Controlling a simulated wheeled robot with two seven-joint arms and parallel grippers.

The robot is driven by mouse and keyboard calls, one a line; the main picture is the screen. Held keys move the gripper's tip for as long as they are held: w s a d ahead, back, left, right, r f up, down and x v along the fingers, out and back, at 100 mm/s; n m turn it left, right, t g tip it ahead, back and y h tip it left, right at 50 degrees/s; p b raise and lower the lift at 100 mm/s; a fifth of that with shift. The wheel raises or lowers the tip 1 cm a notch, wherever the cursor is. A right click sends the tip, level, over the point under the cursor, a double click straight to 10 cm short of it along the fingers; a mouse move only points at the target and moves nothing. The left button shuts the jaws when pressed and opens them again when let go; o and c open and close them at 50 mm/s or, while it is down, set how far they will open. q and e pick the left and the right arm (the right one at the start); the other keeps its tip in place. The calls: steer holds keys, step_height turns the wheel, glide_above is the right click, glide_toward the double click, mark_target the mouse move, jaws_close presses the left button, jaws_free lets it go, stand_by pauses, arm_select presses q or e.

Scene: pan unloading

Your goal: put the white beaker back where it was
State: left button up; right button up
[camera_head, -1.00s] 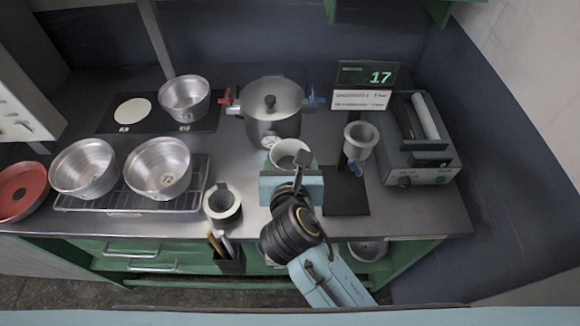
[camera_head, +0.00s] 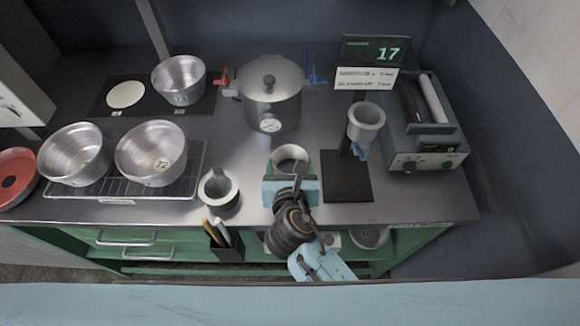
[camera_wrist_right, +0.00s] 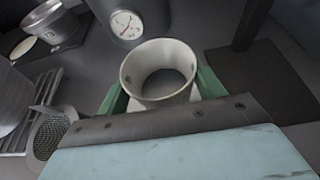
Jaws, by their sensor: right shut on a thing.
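The white beaker (camera_head: 291,155) is a pale, open-topped cup near the front middle of the counter. My right gripper (camera_head: 291,168) is shut on it. In the right wrist view the green fingers (camera_wrist_right: 207,84) stand on either side of the beaker (camera_wrist_right: 181,91), which is upright with its open mouth facing up. Its lower part is hidden by the gripper, and I cannot tell whether it touches the counter. My left gripper is not in view.
A lidded pot (camera_head: 270,105) stands behind the beaker. A mortar (camera_head: 219,192) is to the left, with metal pans (camera_head: 150,155) on a rack beyond. A stand with a black base (camera_head: 347,180) holds a grey cup (camera_head: 366,118) at right. A device (camera_head: 425,150) sits further right.

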steer(key=o, duration=0.6)
steer(key=shift+f, duration=0.1)
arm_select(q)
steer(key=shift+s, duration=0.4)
arm_select(e)
steer(key=o, duration=0.5)
steer(key=shift+c, duration=0.2)
steer(key=shift+r, duration=0.2)
steer(key=shift+s+r+p, duration=0.15)
steer(key=shift+s+p, duration=0.15)
arm_select(q)
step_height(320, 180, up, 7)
steer(key=p, duration=0.6)
arm_select(e)
steer(key=v, duration=1.1)
steer(key=shift+s, duration=0.2)
